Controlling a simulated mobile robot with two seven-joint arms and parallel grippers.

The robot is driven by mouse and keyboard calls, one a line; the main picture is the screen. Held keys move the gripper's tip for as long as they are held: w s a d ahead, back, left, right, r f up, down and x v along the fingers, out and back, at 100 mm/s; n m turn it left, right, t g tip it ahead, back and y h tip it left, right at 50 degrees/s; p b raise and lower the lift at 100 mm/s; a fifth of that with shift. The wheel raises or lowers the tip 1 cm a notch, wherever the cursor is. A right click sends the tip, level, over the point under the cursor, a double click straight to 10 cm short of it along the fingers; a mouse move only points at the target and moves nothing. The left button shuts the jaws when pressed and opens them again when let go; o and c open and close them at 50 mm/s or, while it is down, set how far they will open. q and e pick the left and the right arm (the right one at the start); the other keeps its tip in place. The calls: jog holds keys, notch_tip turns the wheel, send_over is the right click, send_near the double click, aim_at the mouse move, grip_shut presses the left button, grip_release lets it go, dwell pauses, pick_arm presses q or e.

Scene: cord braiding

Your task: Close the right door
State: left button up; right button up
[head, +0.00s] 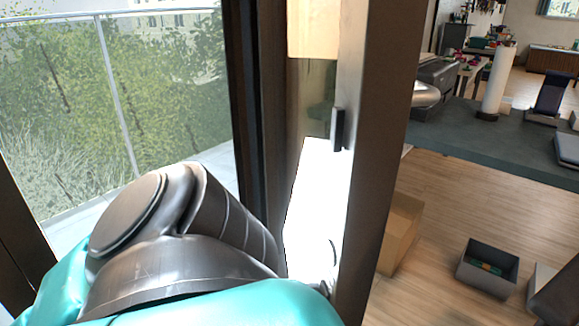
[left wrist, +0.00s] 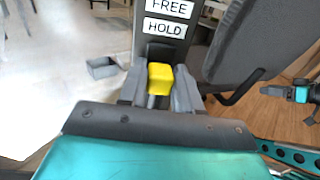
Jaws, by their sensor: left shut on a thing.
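In the head view a dark door-like upright (head: 378,130) stands just right of centre, with a dark handle-like fitting (head: 338,130) on its left side. I cannot tell whether it is the right door or a frame post. My left arm covers the lower left and hides my left gripper there. In the left wrist view my left gripper (left wrist: 159,90) is shut on a yellow block (left wrist: 159,78). The block sits right below a dark plate (left wrist: 146,23) with white labels reading FREE and HOLD.
Left of the upright is a balcony with a railing (head: 115,95) and greenery. To the right, a cardboard box (head: 401,232) and a grey bin (head: 487,268) stand on the wooden floor. A teal and black part (left wrist: 301,94) shows at the wrist view's right edge.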

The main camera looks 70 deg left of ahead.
pick_arm(q)
jog(key=s+a+m+g+h+p, duration=0.1)
jog(key=s+a+m+h+p, duration=0.1)
jog(key=s, duration=1.1)
jog(key=shift+s+a+h+p, duration=0.15)
jog(key=shift+a+h+p, duration=0.2)
jog(key=shift+a+h, duration=0.5)
jog(key=o, duration=0.9)
jog(key=shift+c, duration=0.2)
jog(key=o, duration=0.5)
jog(key=shift+a, duration=0.15)
jog(key=shift+v, duration=5.5)
jog(key=shift+r, duration=0.1)
